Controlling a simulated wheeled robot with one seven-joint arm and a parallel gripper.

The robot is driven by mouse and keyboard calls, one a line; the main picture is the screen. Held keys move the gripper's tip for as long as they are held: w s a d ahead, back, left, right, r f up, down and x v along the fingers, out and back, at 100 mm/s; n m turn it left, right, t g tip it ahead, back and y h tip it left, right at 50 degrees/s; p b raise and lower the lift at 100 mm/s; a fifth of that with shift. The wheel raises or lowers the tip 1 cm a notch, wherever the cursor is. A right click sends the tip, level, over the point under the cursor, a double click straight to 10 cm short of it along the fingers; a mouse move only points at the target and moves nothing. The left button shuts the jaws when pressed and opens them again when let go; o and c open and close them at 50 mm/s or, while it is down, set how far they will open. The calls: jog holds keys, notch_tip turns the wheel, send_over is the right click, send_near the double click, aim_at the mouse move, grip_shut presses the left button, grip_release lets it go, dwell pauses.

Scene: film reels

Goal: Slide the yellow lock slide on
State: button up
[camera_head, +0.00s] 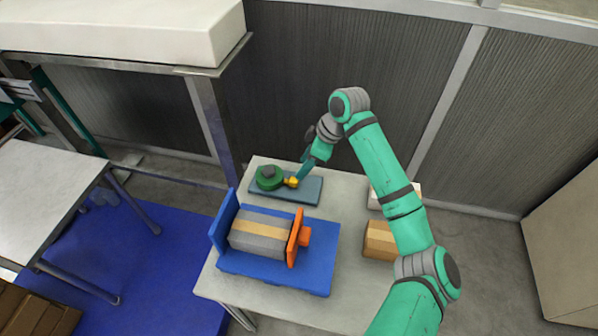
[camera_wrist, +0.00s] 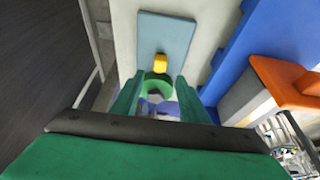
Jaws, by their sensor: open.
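The yellow lock slide (camera_head: 292,182) is a small block on the slate-blue plate (camera_head: 312,192), beside the round green reel (camera_head: 268,173). In the wrist view the yellow slide (camera_wrist: 160,62) lies just past my fingertips, at the near end of the plate (camera_wrist: 166,35). The green ring-shaped part (camera_wrist: 158,84) shows between my fingers, with a dark piece between it and the slide. My gripper (camera_head: 298,178) points down close to the slide; in the wrist view its fingers (camera_wrist: 160,76) stand apart with nothing clamped. Whether the slide touches the reel is unclear.
A blue fixture (camera_head: 265,266) holding a grey, tan-banded block (camera_head: 265,225) with an orange end piece (camera_head: 297,238) stands in front of the plate. A tan box (camera_head: 379,240) and a white box (camera_head: 378,198) stand to the right. A dark wall (camera_head: 280,90) is behind.

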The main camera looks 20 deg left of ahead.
jog(key=shift+v, duration=1.6)
